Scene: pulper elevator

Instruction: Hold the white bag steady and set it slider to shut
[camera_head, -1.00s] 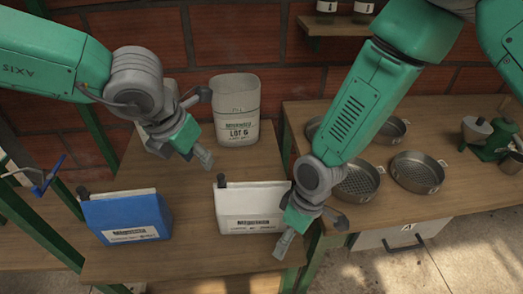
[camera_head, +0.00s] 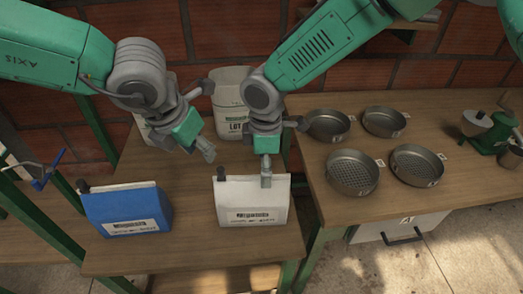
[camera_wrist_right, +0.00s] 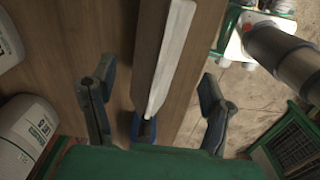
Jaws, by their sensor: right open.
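The white bag (camera_head: 252,205) stands upright on the wooden table, its label facing me. A small dark slider (camera_head: 222,173) sits at the left end of its top edge. My right gripper (camera_head: 266,172) points down in front of the right half of that top edge. In the right wrist view its fingers (camera_wrist_right: 155,108) are spread wide, with the white bag's pale top strip (camera_wrist_right: 172,55) between them and nothing gripped. My left gripper (camera_head: 205,151) hangs above the table, behind and left of the white bag, apart from it. Its finger gap is not visible.
A blue bag (camera_head: 127,212) with a similar dark knob stands to the left. A white lot container (camera_head: 229,88) stands behind, partly hidden by my right arm. Round sieve pans (camera_head: 352,172) sit on the right-hand table. Bare tabletop lies between the bags.

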